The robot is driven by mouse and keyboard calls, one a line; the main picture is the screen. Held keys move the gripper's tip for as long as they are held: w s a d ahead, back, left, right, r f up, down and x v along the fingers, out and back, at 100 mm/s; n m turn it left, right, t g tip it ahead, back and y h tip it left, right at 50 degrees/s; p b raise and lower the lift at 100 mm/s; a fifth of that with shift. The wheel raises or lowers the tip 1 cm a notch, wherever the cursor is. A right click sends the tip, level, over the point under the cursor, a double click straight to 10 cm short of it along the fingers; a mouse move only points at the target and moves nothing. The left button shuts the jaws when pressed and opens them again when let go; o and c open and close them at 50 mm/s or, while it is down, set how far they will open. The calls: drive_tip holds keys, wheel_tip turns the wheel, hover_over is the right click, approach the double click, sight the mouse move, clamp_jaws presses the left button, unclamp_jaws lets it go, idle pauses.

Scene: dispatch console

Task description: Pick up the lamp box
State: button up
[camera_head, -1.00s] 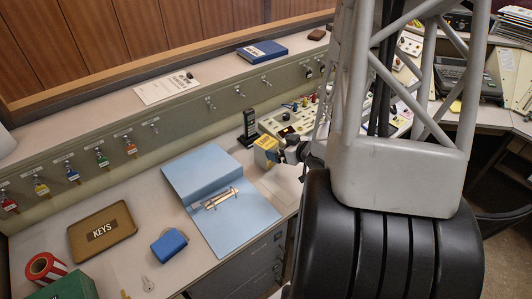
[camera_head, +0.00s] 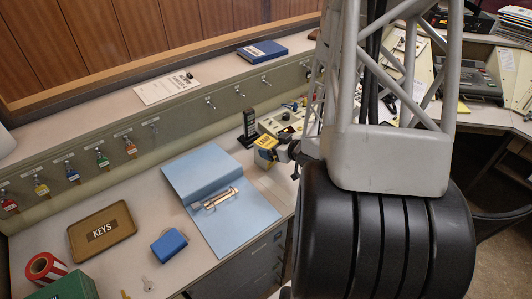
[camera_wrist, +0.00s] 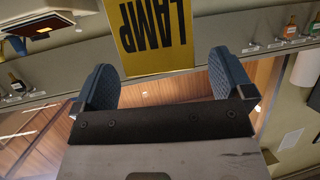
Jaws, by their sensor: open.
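The lamp box (camera_head: 265,143) is small and yellow and is in the head view, right of the blue ring binder and in front of the grey switch panel. In the wrist view the lamp box (camera_wrist: 152,38) shows large black letters reading LAMP. My gripper (camera_wrist: 160,68) is open, with one blue-grey finger on each side of the box's near end and a gap beside each finger. In the head view my gripper (camera_head: 282,152) is right beside the box, partly hidden by my arm. What the box rests on is hard to tell.
A black upright device (camera_head: 249,124) stands close behind the lamp box. Tagged keys hang along the ledge.

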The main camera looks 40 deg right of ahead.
sight(266, 144)
drive_tip(key=shift+x, duration=2.1)
drive_tip(key=shift+c, duration=0.3)
drive_tip(key=c, duration=1)
